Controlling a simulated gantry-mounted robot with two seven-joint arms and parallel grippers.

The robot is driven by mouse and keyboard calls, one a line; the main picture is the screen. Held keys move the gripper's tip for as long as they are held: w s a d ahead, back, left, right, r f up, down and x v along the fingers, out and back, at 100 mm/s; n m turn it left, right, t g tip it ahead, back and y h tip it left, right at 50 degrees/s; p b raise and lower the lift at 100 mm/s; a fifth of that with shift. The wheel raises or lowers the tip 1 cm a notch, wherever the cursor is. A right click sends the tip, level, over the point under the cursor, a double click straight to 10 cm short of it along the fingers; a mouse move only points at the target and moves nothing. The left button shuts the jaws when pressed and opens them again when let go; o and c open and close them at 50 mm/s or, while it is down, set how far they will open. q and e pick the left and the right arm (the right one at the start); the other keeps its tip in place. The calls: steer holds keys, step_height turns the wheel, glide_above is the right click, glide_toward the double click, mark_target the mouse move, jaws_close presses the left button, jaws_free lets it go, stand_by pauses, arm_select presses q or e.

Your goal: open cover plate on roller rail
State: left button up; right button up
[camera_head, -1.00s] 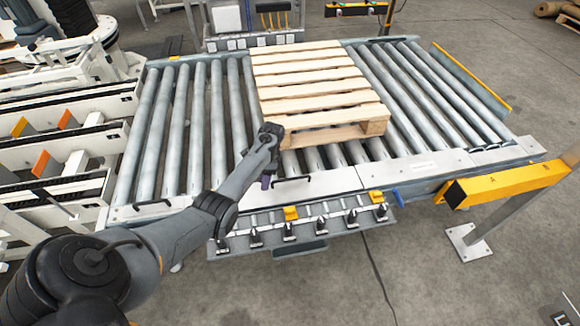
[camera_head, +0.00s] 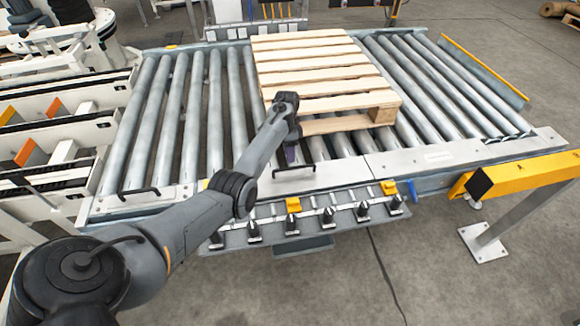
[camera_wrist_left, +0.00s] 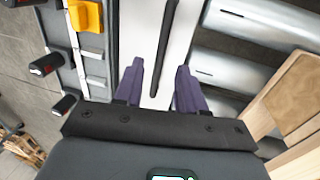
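The silver cover plate (camera_head: 325,174) lies flat along the front edge of the roller conveyor and has a black bar handle (camera_head: 294,174). My left gripper (camera_head: 291,154) points down just above and behind this handle. In the left wrist view, its two purple fingers (camera_wrist_left: 160,78) are spread apart. The dark handle bar (camera_wrist_left: 163,45) runs lengthwise between and ahead of them, over the pale plate (camera_wrist_left: 140,35). I see no grip on the handle, and cannot tell the exact height gap. My right gripper is not in view.
A wooden pallet (camera_head: 318,70) rests on the rollers close behind my left gripper. Clamps with yellow blocks (camera_head: 293,205) line the rail's front. A second handle (camera_head: 139,193) sits to the left. A yellow guard beam (camera_head: 520,174) stands at right.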

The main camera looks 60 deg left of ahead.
mark_target(290, 173)
arm_select(q)
steer(key=f, duration=0.2)
steer(key=f+b, duration=0.1)
steer(key=f, duration=0.1)
steer(key=shift+s+d, duration=0.1)
steer(key=shift+d, duration=0.1)
steer(key=shift+s+d+f+b, duration=0.1)
steer(key=shift+f+b, duration=0.1)
steer(key=shift+f, duration=0.15)
steer(key=shift+d+f+b, duration=0.1)
steer(key=shift+f+b, duration=0.05)
steer(key=shift+f, duration=0.15)
jaws_close()
